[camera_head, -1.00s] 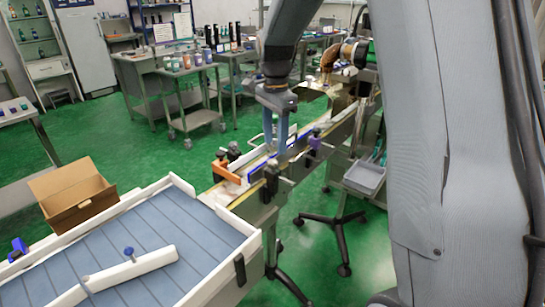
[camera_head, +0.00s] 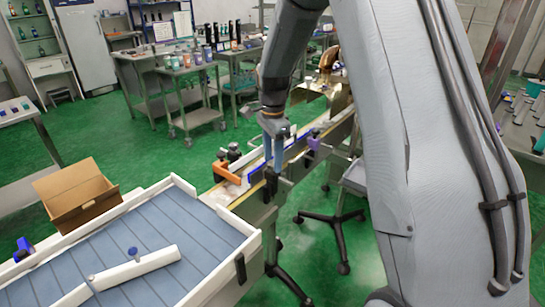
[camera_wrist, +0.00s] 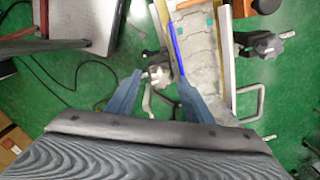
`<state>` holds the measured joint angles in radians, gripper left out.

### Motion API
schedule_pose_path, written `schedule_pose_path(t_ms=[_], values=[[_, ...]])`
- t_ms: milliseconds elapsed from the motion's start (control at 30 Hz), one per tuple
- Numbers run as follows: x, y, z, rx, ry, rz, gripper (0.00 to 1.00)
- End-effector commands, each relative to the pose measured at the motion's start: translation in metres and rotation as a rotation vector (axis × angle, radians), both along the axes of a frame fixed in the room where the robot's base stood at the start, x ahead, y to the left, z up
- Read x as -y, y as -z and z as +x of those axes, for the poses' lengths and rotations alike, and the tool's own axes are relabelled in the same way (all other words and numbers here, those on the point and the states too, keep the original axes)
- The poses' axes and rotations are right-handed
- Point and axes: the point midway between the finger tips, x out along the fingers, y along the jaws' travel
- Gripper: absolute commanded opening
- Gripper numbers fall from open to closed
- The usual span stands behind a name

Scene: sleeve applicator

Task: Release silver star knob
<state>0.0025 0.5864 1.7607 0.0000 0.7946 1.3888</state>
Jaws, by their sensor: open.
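My gripper (camera_head: 273,166) is pointed down over the near side of the narrow conveyor (camera_head: 232,192), close to a dark clamp (camera_head: 271,181). In the wrist view my gripper (camera_wrist: 160,77) is open, with its two blue-grey fingers apart. A silver star knob (camera_wrist: 158,76) shows between the fingertips, with a visible gap to the right finger. I cannot tell whether the left finger touches it. In the head view a small silver knob (camera_head: 287,183) shows beside the clamp, just below the fingers.
The conveyor's blue-edged guide rail (camera_wrist: 177,48) runs close to the right finger. Another dark star knob (camera_wrist: 267,44) is on its far side.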

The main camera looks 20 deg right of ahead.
Motion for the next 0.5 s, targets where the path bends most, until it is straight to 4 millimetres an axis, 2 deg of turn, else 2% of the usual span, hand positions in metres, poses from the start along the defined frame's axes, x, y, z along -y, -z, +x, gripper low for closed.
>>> schedule_pose_path(t_ms=[100,333,500], values=[[0.0001,0.0000,0.0000,0.000,0.000,0.000,0.47],[0.0000,-0.0002,-0.0001,0.000,0.000,0.000,0.08],[0.0001,-0.0003,-0.0002,0.000,-0.005,0.000,0.06]])
